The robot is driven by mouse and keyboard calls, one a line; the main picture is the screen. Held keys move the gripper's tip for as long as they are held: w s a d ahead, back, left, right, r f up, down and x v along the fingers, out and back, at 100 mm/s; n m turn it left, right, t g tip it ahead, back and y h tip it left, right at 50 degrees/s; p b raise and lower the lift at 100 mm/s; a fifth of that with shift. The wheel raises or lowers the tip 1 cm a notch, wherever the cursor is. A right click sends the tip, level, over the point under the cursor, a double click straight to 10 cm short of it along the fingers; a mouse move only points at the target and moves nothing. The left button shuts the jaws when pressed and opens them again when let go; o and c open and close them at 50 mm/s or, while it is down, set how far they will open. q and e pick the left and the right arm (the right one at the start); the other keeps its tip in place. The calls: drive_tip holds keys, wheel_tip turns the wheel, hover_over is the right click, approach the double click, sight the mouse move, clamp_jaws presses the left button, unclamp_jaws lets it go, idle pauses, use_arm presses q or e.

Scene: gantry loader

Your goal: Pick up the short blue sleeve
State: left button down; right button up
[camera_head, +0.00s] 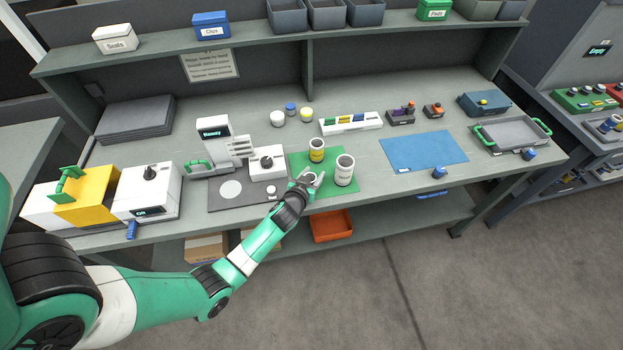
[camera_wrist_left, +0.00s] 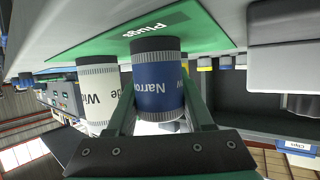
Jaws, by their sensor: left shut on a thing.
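My left gripper (camera_head: 312,178) is at the front left part of the green mat (camera_head: 335,188), labelled "Plugs" in the wrist view. It is shut on a short blue sleeve (camera_wrist_left: 157,85) with a dark end and the label "Narrow", seen upside down between the fingers in the left wrist view. In the head view the fingers mostly hide this sleeve. I cannot tell whether it touches the mat. A white sleeve (camera_head: 344,172) marked "Wide" stands upright just right of the gripper; it also shows in the left wrist view (camera_wrist_left: 97,100). A yellow-banded sleeve (camera_head: 317,151) stands behind.
Left of the mat are a white machine (camera_head: 217,150) on a dark plate and a white box with a knob (camera_head: 267,163). A blue mat (camera_head: 424,150) lies clear to the right. A grey tray with green handles (camera_head: 512,136) is farther right.

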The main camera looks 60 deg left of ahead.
use_arm(q)
drive_tip(key=shift+r+p, duration=0.3)
drive_tip(key=shift+r, duration=0.4)
drive_tip(key=r, duration=0.1)
drive_tip(key=r+p, duration=0.1)
drive_tip(key=r, duration=0.1)
drive_tip(key=shift+s+d+p, duration=0.1)
drive_tip(key=shift+d+p, duration=0.15)
drive_tip(key=shift+p, duration=0.05)
drive_tip(key=d+r, duration=0.1)
drive_tip(key=s+d+r+p, duration=0.1)
drive_tip(key=r, duration=0.1)
drive_tip(key=s+d+r+p, duration=0.1)
drive_tip(key=shift+s+r, duration=0.2)
drive_tip(key=shift+r, duration=0.1)
drive_tip(key=p+v, duration=0.1)
drive_tip(key=v, duration=0.9)
drive_tip(key=shift+w+d, duration=0.25)
drive_tip(key=shift+d, duration=0.35)
